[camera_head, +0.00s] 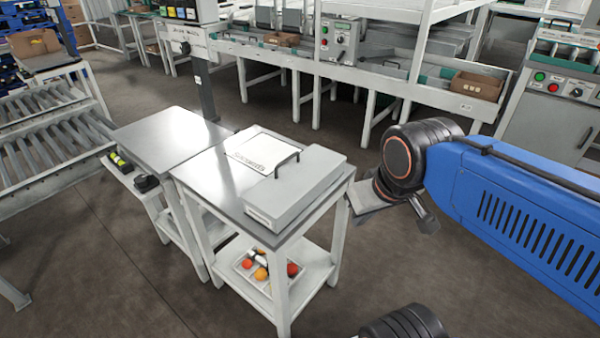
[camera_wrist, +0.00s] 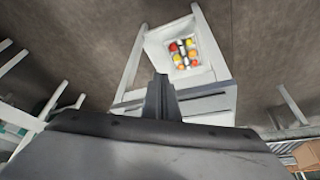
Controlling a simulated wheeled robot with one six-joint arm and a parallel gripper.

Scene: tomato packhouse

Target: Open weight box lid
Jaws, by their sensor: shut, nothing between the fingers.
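The weight box (camera_head: 310,185) is a low grey case on the right-hand metal-topped table (camera_head: 207,178). A pale lettered panel (camera_head: 258,148) lies flat at its back left, and a dark arched handle (camera_head: 287,163) stands at the panel's right edge. I cannot tell clearly where the lid meets the case. My gripper (camera_head: 388,208) is to the right of the box, apart from it, beyond the table's right edge. In the wrist view my gripper (camera_wrist: 162,82) has its fingers together with nothing between them. Its body hides much of that view's lower half.
A tray of red and orange tomatoes (camera_head: 246,263) sits on the table's lower shelf. A second table (camera_head: 168,138) adjoins on the left. A roller conveyor (camera_head: 45,140) is further left. A sorting line with a control box (camera_head: 338,40) stands behind.

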